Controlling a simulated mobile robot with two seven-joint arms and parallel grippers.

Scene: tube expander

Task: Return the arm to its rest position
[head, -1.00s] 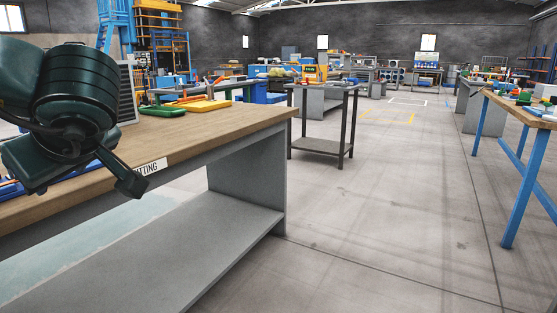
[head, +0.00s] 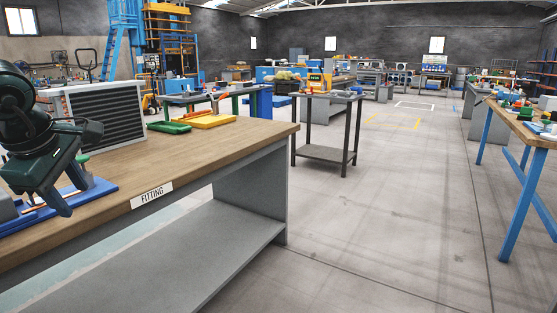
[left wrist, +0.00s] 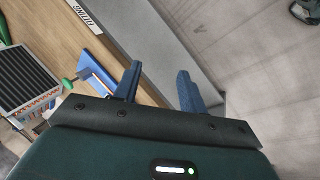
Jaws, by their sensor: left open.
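My left gripper (head: 66,204) is at the left edge of the head view, over the front left part of the wooden workbench (head: 225,145). In the left wrist view its two blue-grey fingers (left wrist: 158,88) stand apart with nothing between them. The gripper points down over the bench's front edge. My right gripper is in neither view.
The bench carries a grey finned unit (head: 105,115), a green case (head: 169,127), a yellow tray (head: 213,121) and a blue tray (head: 95,192). A "FITTING" label (head: 152,196) is on its front edge. A small dark table (head: 325,154) stands beyond.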

